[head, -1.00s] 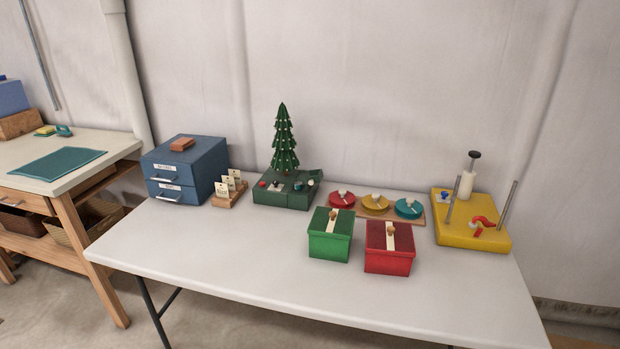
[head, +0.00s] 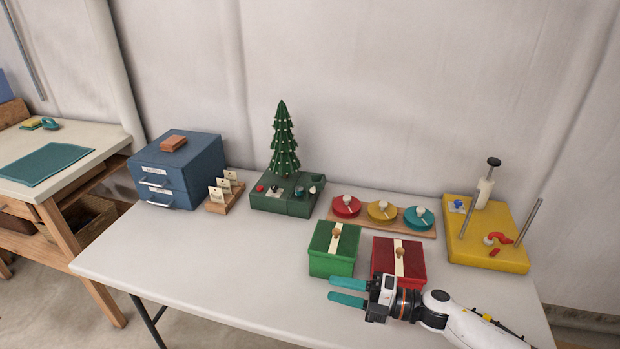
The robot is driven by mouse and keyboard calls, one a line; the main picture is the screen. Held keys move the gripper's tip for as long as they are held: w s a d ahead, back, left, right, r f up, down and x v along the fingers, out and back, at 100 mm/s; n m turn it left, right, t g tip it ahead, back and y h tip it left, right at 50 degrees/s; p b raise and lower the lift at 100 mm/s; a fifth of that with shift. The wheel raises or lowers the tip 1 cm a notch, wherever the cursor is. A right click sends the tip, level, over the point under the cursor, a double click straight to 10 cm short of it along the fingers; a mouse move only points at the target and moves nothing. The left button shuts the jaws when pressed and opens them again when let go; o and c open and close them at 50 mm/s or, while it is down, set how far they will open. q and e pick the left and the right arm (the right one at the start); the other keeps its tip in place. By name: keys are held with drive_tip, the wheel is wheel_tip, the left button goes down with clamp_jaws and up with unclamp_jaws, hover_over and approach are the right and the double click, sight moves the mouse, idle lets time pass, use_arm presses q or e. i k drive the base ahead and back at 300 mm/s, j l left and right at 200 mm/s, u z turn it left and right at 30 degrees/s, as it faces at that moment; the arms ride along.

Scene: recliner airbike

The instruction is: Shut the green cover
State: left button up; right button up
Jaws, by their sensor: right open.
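A bright green box (head: 332,262) stands near the middle of the table. Its green cover (head: 321,238), with a cream strip and a brown knob, sits on top and looks closed. A dark green case (head: 280,205) behind it to the left holds small ornaments in its top, and a small tree (head: 283,145) rises at its back. Whether this case has a cover standing open, I cannot tell. My right gripper (head: 332,289) is open and empty, its teal fingers pointing left in front of the green box. My left gripper is not in view.
A red box (head: 384,252) stands close to the green one, behind my right gripper. Three coloured round dials (head: 382,211) lie on a wooden board behind. A yellow base (head: 491,258) with upright rods is at the right, a blue drawer unit (head: 205,165) at the left. The front-left table (head: 200,255) is clear.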

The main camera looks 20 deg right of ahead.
sight(315, 184)
drive_tip(key=i+l, duration=0.3)
drive_tip(key=i, duration=0.15)
drive_tip(key=i+l, duration=0.3)
drive_tip(key=i, duration=0.15)
drive_tip(key=i+l, duration=0.35)
drive_tip(key=i, duration=0.15)
